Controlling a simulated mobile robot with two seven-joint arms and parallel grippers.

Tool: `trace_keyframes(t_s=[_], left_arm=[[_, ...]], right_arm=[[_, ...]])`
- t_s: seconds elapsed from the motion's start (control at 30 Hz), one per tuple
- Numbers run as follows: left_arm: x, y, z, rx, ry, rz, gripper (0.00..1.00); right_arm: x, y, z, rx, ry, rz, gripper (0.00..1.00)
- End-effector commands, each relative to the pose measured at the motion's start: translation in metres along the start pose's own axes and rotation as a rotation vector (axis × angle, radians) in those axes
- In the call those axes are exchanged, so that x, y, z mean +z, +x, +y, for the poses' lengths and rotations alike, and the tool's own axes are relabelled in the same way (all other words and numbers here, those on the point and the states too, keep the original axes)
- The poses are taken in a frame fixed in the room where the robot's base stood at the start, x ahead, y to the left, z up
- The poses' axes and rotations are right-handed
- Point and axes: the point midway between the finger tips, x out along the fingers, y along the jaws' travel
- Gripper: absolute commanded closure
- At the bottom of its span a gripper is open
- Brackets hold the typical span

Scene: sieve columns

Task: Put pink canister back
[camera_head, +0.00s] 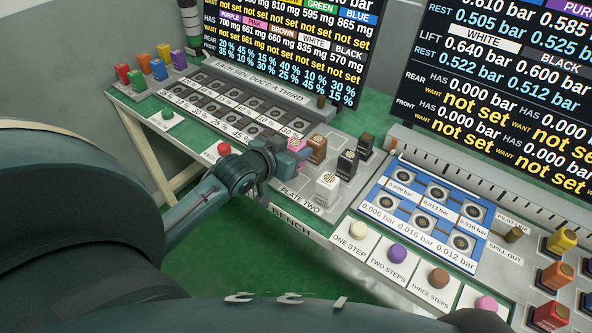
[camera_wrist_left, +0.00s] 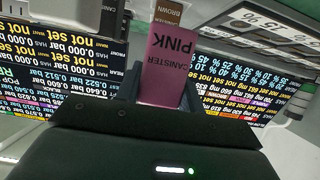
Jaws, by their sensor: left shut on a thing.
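The pink canister (camera_head: 297,144) is at the back left corner of the PLATE TWO area (camera_head: 302,197) on the bench. My left gripper (camera_head: 299,154) is shut on it. In the left wrist view the pink canister (camera_wrist_left: 163,62) fills the space between the fingers, its label upside down. I cannot tell whether its base touches the plate. The brown canister (camera_head: 317,148) stands close to its right. My right gripper is not in view.
A grey rack of round duct sockets (camera_head: 235,108) lies behind and left. A blue board of round sockets (camera_head: 425,215) lies to the right. Coloured canisters (camera_head: 160,70) stand at the far left. ONE STEP (camera_head: 357,230) and other buttons line the front edge. Screens rise behind.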

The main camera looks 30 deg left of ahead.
Motion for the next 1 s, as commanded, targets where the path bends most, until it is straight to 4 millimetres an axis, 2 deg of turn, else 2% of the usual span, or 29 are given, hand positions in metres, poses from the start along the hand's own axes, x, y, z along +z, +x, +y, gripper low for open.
trace_keyframes(t_s=[0.4, 0.83, 0.87, 1.0], left_arm=[[0.047, 0.019, 0.0, 0.0, 0.001, 0.0, 0.88], [0.053, 0.022, 0.001, 0.001, 0.001, 0.001, 0.88], [0.053, 0.022, 0.001, 0.001, 0.001, 0.0, 0.6], [0.053, 0.021, 0.001, 0.001, 0.0, 0.0, 0.48]], right_arm=[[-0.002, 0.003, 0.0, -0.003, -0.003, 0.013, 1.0], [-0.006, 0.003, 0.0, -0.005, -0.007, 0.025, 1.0], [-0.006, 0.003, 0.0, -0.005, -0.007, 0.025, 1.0], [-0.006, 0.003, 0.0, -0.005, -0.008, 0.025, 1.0]])
